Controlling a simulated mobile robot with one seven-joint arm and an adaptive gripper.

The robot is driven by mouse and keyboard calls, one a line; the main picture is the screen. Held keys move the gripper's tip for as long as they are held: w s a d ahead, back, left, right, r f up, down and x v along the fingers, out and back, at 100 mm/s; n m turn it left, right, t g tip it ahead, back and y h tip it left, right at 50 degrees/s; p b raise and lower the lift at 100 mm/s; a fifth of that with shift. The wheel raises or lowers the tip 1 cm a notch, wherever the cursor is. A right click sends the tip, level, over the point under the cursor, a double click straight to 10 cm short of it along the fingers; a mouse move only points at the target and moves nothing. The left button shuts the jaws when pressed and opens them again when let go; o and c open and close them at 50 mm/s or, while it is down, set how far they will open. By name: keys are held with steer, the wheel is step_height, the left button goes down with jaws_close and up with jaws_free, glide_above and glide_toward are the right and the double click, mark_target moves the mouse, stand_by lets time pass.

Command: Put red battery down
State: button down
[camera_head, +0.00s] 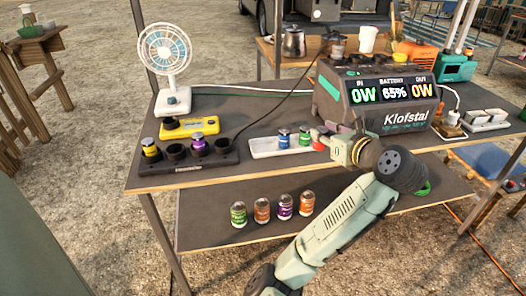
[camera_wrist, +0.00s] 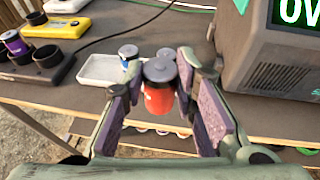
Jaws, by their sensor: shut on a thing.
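My gripper (camera_wrist: 160,100) is shut on the red battery (camera_wrist: 158,98), a cylinder with a dark grey cap, held upright between the two pads. In the head view my gripper (camera_head: 322,137) is at the right end of the white tray (camera_head: 264,149), and only a little of the red battery (camera_head: 318,145) shows. I cannot tell whether its base touches anything. A blue battery (camera_head: 284,138) and a green battery (camera_head: 304,139) stand at the tray, left of the red one. In the wrist view the tray (camera_wrist: 98,70) is beyond and left of the red battery.
A black charger (camera_head: 190,162) at left holds a yellow battery (camera_head: 150,148) and a purple battery (camera_head: 198,146); other sockets look empty. The Klofstal power station (camera_head: 375,98) stands close right of my gripper. A fan (camera_head: 168,60) is behind. Several batteries stand on the lower shelf (camera_head: 350,205).

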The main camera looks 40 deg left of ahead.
steer(key=s+a, duration=0.1)
steer(key=a, duration=0.4)
steer(key=s+a+f+p, duration=0.1)
steer(key=a, duration=0.4)
steer(key=s+a, duration=0.1)
steer(key=a, duration=0.4)
steer(key=shift+s+a+f+p, duration=0.2)
steer(key=shift+s+a+p, duration=0.1)
steer(key=shift+a+p, duration=0.1)
steer(key=shift+a+f, duration=0.1)
steer(key=shift+a, duration=0.05)
steer(key=shift+f, duration=1.7)
steer(key=shift+f, duration=0.25)
steer(key=c, duration=1.3)
jaws_free()
steer(key=shift+r, duration=0.15)
